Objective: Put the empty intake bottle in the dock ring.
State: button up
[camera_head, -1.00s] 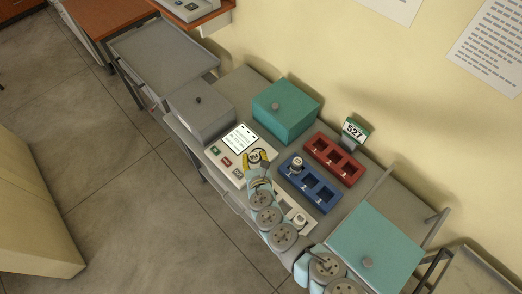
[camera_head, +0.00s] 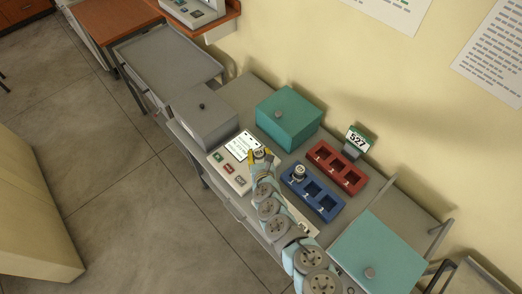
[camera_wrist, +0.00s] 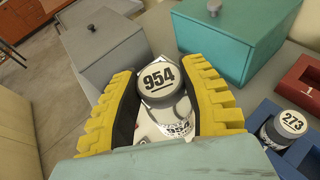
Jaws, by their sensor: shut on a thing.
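A bottle with a grey-white cap marked 954 (camera_wrist: 158,80) stands between the yellow fingers of my gripper (camera_wrist: 160,88) in the wrist view. My gripper is shut on it, one finger on each side. A second 954 label shows on its side; whether it is empty I cannot tell. In the head view my gripper (camera_head: 262,156) and the bottle's cap (camera_head: 259,152) are over the white console (camera_head: 228,175), by the lit screen (camera_head: 242,146). I cannot make out the dock ring; my gripper and arm cover part of the console.
Bottle 273 (camera_wrist: 292,122) sits in the blue rack (camera_head: 322,204). The red rack (camera_head: 338,166) behind it looks empty. A teal box (camera_head: 288,118) and a grey box (camera_head: 204,114) stand close behind and left of the console. Another teal box (camera_head: 378,255) is at the right.

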jog(key=shift+w+d+f+b, duration=0.1)
jog(key=shift+w+f+b, duration=0.45)
jog(key=shift+w, duration=0.25)
jog(key=shift+w+d+f+b, duration=0.1)
jog(key=shift+w+f+b, duration=0.35)
jog(key=shift+w+b, duration=0.25)
jog(key=w+f+b, duration=0.5)
jog(key=f+b, duration=0.3)
jog(key=b, duration=0.1)
jog(key=shift+d+f, duration=0.15)
jog(key=shift+f, duration=0.15)
jog(key=shift+f+b, duration=0.2)
jog(key=shift+b, duration=0.1)
jog(key=o, duration=0.9)
